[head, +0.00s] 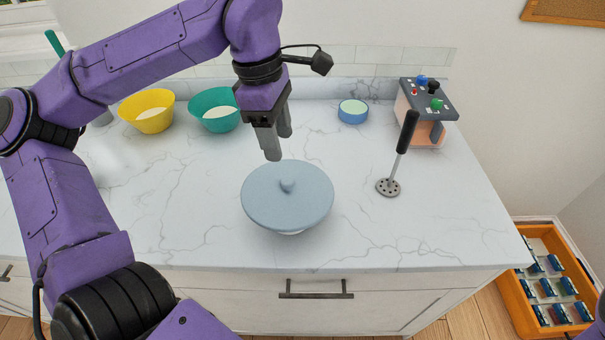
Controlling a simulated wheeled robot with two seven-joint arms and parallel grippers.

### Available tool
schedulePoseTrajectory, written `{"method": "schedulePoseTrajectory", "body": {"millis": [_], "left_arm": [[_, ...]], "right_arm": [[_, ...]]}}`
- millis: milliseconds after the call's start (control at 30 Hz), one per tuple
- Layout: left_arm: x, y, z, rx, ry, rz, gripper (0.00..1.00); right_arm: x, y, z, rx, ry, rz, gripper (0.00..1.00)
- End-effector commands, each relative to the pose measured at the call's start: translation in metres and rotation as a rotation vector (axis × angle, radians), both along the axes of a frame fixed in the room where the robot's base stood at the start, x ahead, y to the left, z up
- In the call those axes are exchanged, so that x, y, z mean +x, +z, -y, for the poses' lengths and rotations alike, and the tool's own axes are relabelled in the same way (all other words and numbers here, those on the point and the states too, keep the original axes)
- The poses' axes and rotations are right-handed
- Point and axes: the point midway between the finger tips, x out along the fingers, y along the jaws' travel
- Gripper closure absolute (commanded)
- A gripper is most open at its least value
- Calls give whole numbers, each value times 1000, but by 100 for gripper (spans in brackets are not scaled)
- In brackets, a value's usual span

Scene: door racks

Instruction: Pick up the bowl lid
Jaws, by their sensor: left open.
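The bowl lid (260,199) is a round, pale blue-grey disc with a small knob (287,185) at its centre. It sits on a bowl (291,233), of which only a thin pale edge shows below the lid. They stand on the white marble counter near its front edge. My left gripper (280,146) points down just behind the lid in the picture, its fingers apart and empty. Its fingertips appear above the lid's back rim, and I see no contact with the knob. My right gripper is not in view.
A yellow bowl (153,122), a teal bowl (204,113) and a small blue dish (352,117) stand at the back. A masher (401,160) stands upright to the right, before a boxy appliance (426,121). An orange crate (528,311) is on the floor. The counter's front right is clear.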

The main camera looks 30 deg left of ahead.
Motion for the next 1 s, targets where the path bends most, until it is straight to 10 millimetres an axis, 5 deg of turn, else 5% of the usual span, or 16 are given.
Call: {"method": "schedulePoseTrajectory", "body": {"millis": [500, 767, 933, 1000], "left_arm": [[10, -81, 19, -1, 0, -8, 45], [10, -88, 20, -2, -1, -5, 45], [11, -88, 21, -2, -2, -5, 94], [11, -88, 20, -2, -2, -5, 100]], "right_arm": [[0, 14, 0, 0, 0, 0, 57], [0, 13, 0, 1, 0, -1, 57], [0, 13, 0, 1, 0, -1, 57], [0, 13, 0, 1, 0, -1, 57]]}}
